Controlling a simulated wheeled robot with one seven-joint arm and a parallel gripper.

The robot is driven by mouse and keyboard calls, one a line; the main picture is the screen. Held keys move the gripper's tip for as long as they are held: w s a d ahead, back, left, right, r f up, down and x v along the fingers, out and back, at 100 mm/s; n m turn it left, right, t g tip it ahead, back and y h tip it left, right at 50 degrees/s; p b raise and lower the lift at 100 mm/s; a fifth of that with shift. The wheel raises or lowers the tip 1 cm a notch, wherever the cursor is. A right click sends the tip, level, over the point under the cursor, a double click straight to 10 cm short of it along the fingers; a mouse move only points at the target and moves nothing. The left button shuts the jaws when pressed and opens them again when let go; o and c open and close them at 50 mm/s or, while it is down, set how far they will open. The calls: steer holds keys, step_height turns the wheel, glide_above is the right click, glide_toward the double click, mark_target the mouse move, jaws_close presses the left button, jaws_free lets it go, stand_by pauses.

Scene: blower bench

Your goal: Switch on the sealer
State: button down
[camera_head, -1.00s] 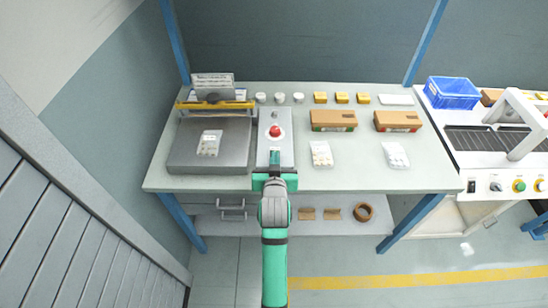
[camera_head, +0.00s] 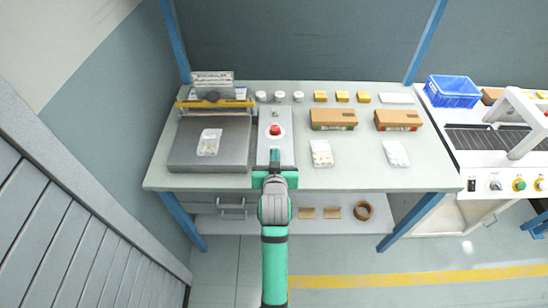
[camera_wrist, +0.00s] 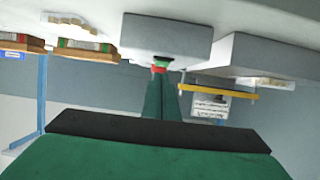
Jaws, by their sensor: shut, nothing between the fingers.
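The sealer is a grey flat-topped machine (camera_head: 188,148) on the left of the bench, with a yellow bar (camera_head: 215,104) across its back. A clear bag of pale pieces (camera_head: 209,142) lies on its top. Beside it on the right is a grey control box (camera_head: 287,152) with a red button (camera_head: 275,131) and a small dark fitting behind it. My gripper (camera_head: 275,154) is shut and empty over the front part of the box, just in front of the red button. In the wrist view, the shut fingers (camera_wrist: 162,72) overlap a bit of red; contact cannot be told.
Two cartons (camera_head: 333,119) (camera_head: 398,121) and two bags (camera_head: 321,153) (camera_head: 396,153) stand to the right on the bench (camera_head: 360,174). White jars (camera_head: 279,96) and yellow blocks (camera_head: 341,97) line the back. Another machine with a blue crate (camera_head: 453,92) is at far right.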

steer(key=shift+r, duration=0.1)
steer(key=shift+s+r, duration=0.1)
steer(key=shift+r, duration=0.45)
steer(key=v, duration=1.1)
